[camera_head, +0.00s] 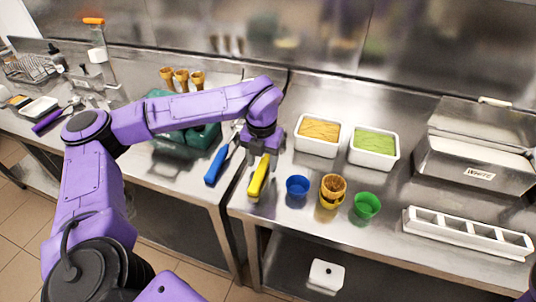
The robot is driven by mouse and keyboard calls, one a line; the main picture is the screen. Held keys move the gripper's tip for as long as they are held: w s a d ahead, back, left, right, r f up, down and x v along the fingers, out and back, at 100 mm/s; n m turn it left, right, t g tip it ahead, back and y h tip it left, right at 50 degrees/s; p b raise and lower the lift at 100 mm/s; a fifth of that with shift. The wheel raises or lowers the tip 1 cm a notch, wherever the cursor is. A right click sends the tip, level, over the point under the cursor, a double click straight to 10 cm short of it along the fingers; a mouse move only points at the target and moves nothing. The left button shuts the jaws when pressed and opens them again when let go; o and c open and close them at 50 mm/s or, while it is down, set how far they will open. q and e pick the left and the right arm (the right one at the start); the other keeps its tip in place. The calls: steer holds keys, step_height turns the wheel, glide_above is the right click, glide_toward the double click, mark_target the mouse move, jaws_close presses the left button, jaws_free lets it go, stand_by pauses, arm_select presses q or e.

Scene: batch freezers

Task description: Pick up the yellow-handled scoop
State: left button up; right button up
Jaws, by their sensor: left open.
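The yellow-handled scoop (258,177) lies at the front left of the right-hand steel counter, its yellow handle pointing toward the front edge. My left gripper (262,150) is over the far end of the yellow handle, pointing down, and is open. It hides the metal part of the scoop. I cannot tell whether the fingers touch the handle. A blue-handled tool (216,166) lies just to the left of the gripper. My right gripper is not in view; only a bit of purple shows at the lower right corner.
Blue (297,187) and green (367,205) cups flank a stack of cones (332,190) right of the scoop. Behind are tubs of orange (319,132) and green (375,146) ice cream. A white holder (468,234) and steel box (475,160) stand at right.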

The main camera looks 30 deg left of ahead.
arm_select(q)
steer(key=shift+w+d, duration=0.1)
steer(key=shift+w, duration=0.05)
jaws_close()
